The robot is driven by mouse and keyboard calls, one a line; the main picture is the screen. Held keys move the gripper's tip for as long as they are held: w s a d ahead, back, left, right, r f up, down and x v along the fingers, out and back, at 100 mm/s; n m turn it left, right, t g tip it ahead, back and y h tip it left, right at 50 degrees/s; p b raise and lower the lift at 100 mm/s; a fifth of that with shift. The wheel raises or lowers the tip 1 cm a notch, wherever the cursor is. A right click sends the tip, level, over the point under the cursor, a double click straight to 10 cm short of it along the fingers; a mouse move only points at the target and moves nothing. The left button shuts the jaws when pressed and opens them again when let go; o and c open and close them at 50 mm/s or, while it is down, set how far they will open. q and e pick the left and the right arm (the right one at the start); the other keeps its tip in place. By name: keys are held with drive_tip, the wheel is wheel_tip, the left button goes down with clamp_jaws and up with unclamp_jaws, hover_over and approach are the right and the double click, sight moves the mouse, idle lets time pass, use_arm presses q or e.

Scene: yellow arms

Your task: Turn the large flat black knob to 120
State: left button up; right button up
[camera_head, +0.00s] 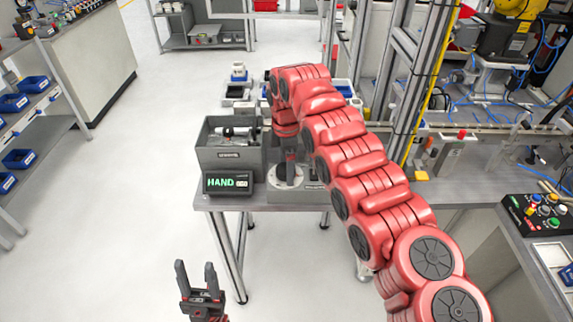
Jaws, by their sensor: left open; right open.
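A pale round dial (287,181) lies on a grey panel at the front of the grey table. My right gripper (290,175), on the red arm reaching in from the lower right, points straight down over the middle of this dial. It is open. The black knob cannot be made out apart from the dark fingers, and whether they touch it I cannot tell. A dark display box (228,183) left of the dial shows green text, "HAND" and a small number that looks like 060. My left gripper (196,275) is open and empty, low in front of the table, pointing up.
A grey open bin (231,155) with parts in it stands behind the display. More trays and small parts (238,88) sit further back. A control box with coloured buttons (540,215) is at the right. The floor left of the table is clear.

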wheel_tip(320, 180, up, 5)
drive_tip(key=shift+a+r, duration=0.1)
drive_tip(key=shift+r, duration=0.1)
wheel_tip(320, 180, up, 12)
drive_tip(key=p, duration=1.1)
